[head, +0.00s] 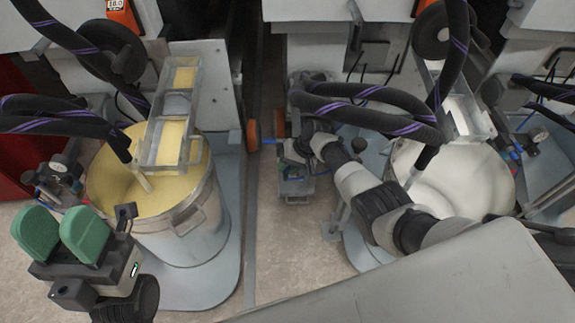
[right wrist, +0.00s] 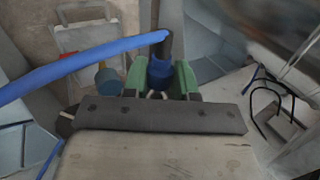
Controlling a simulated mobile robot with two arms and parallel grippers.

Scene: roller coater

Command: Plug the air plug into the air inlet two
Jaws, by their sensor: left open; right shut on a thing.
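My left gripper (head: 61,236) is open and empty, with its two green fingers apart, in front of the left bucket in the head view. My right gripper reaches in between the two buckets; in the right wrist view its green fingers (right wrist: 160,80) are shut on the air plug (right wrist: 159,72), a blue and dark fitting. A blue hose (right wrist: 75,67) runs to the left from the upper end of the fitting. The plug's lower end is hidden behind the gripper body. I cannot make out air inlet two for certain in either view.
A bucket of yellow coating (head: 190,220) stands at left and a bucket of white coating (head: 450,185) at right. Thick dark hoses (head: 365,110) hang above them. Small pump fittings (head: 60,180) sit beside the yellow bucket.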

